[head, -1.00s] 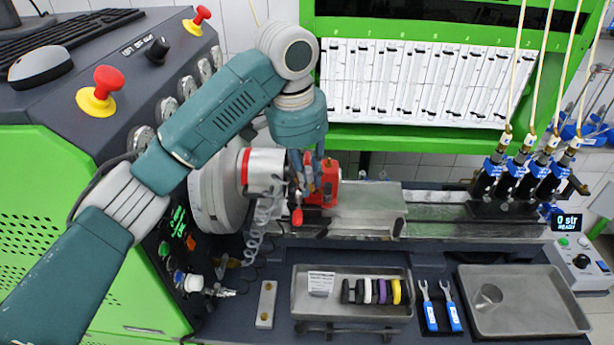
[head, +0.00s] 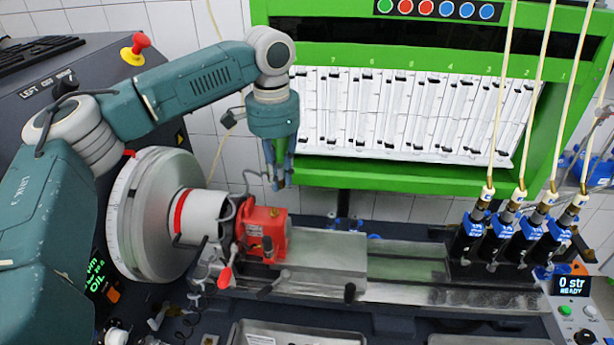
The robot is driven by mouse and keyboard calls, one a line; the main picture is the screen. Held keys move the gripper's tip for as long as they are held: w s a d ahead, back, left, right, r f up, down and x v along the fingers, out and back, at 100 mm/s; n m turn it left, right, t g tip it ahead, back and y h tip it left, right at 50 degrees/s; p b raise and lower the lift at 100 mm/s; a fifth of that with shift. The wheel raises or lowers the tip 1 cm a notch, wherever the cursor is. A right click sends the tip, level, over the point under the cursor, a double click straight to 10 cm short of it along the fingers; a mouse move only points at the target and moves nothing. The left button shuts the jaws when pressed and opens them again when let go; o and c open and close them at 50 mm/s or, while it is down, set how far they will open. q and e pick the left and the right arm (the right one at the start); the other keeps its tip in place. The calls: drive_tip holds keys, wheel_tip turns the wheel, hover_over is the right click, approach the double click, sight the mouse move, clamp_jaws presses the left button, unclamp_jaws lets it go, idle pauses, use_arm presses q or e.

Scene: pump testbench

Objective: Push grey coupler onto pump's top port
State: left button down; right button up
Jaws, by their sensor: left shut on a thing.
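The red pump (head: 266,226) sits on the bench right of the large round drive wheel. My left gripper (head: 278,184) points down and stands above the pump's upper right side, with a small visible gap between its fingertips and the pump. It is shut on the grey coupler, which the fingers mostly hide. A thin grey hose (head: 248,182) runs up from the pump's left side towards the fingertips. The pump's top port is too small to make out clearly. My right gripper is not in view.
The round drive wheel (head: 150,215) stands left of the pump. A metal bed (head: 325,250) extends right of it, towards several blue-and-black injectors (head: 500,235) with cream lines. The green frame with the measuring tubes (head: 410,115) rises behind. A metal tray (head: 275,335) lies in front.

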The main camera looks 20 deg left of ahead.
use_arm(q)
drive_tip(key=shift+s+a+f, duration=0.2)
drive_tip(key=shift+s+a, duration=0.25)
drive_tip(key=shift+s, duration=0.05)
drive_tip(key=shift+s+a+f, duration=0.2)
drive_tip(key=shift+s+a, duration=0.2)
drive_tip(key=shift+s, duration=0.1)
drive_tip(key=shift+s+a+f, duration=0.15)
drive_tip(key=shift+s+f, duration=0.15)
drive_tip(key=shift+f, duration=0.4)
drive_tip(key=shift+w+d+f, duration=0.2)
drive_tip(key=shift+w+f, duration=0.05)
drive_tip(key=shift+f, duration=0.15)
drive_tip(key=shift+w+d+f, duration=0.2)
drive_tip(key=shift+f, duration=0.2)
drive_tip(key=shift+w+f, duration=0.1)
drive_tip(key=shift+f, duration=0.3)
drive_tip(key=shift+a, duration=0.1)
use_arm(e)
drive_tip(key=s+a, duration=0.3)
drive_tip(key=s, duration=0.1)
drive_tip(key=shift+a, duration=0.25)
use_arm(q)
drive_tip(key=shift+s, duration=0.2)
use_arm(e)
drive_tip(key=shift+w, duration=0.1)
